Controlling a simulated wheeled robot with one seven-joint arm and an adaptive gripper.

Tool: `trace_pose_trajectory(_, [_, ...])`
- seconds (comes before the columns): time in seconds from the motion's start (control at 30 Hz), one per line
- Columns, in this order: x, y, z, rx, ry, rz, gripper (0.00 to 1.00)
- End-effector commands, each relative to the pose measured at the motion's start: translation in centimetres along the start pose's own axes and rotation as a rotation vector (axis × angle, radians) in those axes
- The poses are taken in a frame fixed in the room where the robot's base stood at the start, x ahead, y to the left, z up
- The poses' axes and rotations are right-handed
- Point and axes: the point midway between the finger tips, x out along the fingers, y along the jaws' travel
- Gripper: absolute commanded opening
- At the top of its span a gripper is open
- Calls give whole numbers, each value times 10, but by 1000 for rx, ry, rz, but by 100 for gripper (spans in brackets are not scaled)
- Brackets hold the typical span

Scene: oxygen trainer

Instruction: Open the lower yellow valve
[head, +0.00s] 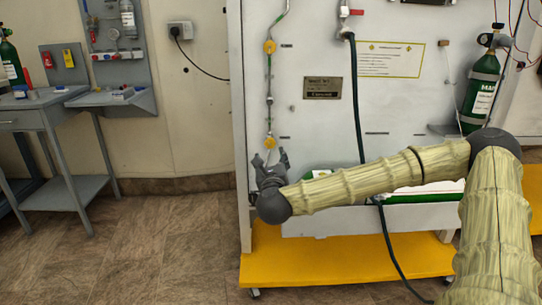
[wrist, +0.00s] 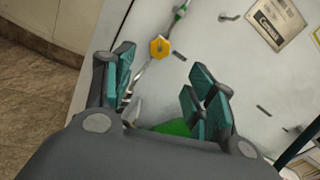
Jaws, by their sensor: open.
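The lower yellow valve (head: 270,142) sits on a thin vertical pipe near the left edge of the white panel. It is a small yellow knob, and it also shows in the wrist view (wrist: 159,48), ahead of the fingers. My gripper (head: 271,158) is just below the valve in the head view. In the wrist view my gripper (wrist: 162,78) has its teal-padded fingers spread wide, with nothing between them. The valve appears beyond the fingertips, apart from them. A second yellow valve (head: 270,47) is higher on the same pipe.
The white panel (head: 300,120) stands on a yellow base (head: 340,265). A dark hose (head: 357,100) hangs right of the pipe. A green cylinder (head: 481,90) is at the right. A grey table (head: 40,105) stands at the left, with open floor between.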

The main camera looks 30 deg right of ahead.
Motion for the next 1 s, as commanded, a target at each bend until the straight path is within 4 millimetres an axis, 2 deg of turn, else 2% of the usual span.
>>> trace_pose_trajectory(0.17, [-9,0,0,0,0,0,56])
trace_pose_trajectory(0.47, [-9,0,0,0,0,0,56])
trace_pose_trajectory(0.57, [-11,7,-3,-21,2,15,56])
trace_pose_trajectory(0.67, [-17,27,-13,-92,7,63,56])
trace_pose_trajectory(0.77, [-30,61,-33,-218,15,147,56])
trace_pose_trajectory(1.0, [-83,154,-105,-617,11,421,56])
